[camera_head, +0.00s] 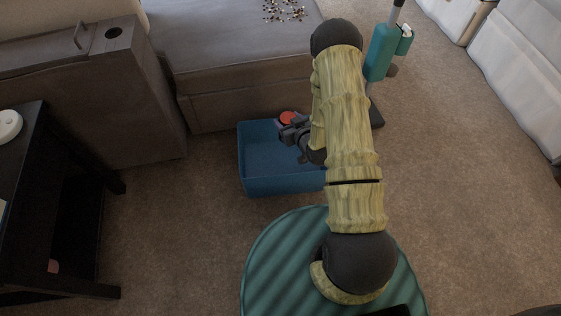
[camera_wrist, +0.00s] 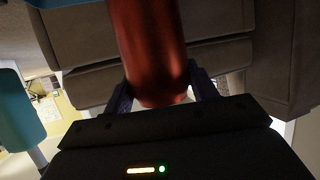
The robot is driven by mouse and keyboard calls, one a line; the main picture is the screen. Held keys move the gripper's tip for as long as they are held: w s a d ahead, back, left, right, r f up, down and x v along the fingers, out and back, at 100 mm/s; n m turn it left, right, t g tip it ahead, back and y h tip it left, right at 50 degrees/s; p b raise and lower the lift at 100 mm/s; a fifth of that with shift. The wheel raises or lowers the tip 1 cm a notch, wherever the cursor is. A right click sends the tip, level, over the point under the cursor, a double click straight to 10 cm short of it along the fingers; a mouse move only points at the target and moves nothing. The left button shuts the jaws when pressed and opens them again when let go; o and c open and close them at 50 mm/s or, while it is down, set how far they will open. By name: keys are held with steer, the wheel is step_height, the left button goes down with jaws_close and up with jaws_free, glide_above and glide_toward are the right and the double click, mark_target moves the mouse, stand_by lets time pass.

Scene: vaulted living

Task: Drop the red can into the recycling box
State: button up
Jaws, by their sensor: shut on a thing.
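The red can (camera_head: 288,117) is in my gripper (camera_head: 293,128), and only its round red end shows in the head view. In the wrist view the can (camera_wrist: 152,50) stands large between the two dark fingers (camera_wrist: 160,95), which are shut on it. The recycling box (camera_head: 262,180) is a blue open-topped box on the carpet. In the head view the can and gripper appear over the back right part of its opening. My arm hides the box's right side. I cannot tell how high the can is above the rim.
A grey-brown sofa (camera_head: 230,60) stands right behind the box. A black side table (camera_head: 75,215) is at the left. A teal upright appliance (camera_head: 381,52) stands to the right of my arm. Open carpet (camera_head: 450,180) lies to the right.

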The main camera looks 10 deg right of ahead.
steer(key=shift+f+b, duration=1.9)
steer(key=shift+f, duration=0.7)
steer(key=o, duration=1)
steer(key=shift+r, duration=0.1)
steer(key=shift+p+v, duration=4.1)
steer(key=shift+v, duration=4.6)
